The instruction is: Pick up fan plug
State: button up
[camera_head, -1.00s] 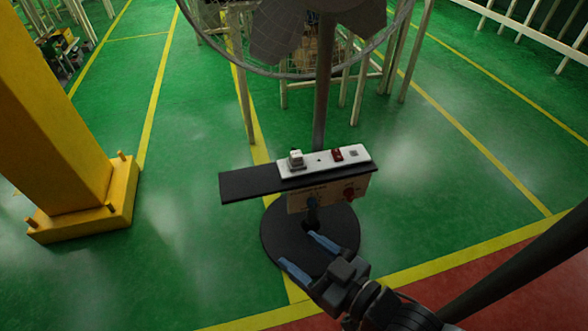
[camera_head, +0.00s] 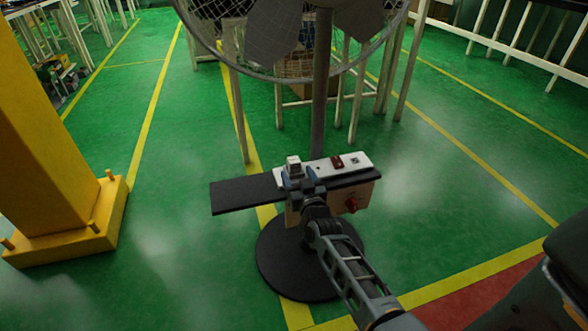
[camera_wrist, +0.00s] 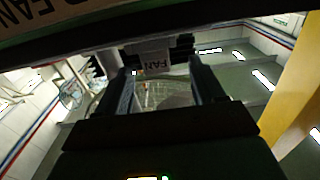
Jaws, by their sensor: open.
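The fan plug (camera_head: 293,161) is a small white block upright at the left part of a white power strip (camera_head: 322,168). Whether either finger touches the plug I cannot tell.
The strip lies on a dark shelf (camera_head: 240,194) fixed to the pole of a large caged fan (camera_head: 320,90). A red switch (camera_head: 337,161) sits right of the plug, and a red knob (camera_head: 352,204) is below. A yellow pillar (camera_head: 50,150) stands left. Green floor between is clear.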

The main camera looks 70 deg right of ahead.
aim_at(296, 167)
jog(key=x, duration=0.6)
jog(key=shift+s+d+r+b, duration=0.1)
jog(key=shift+s+d+b, duration=0.05)
jog(key=shift+s+b, duration=0.15)
jog(key=c, duration=1.1)
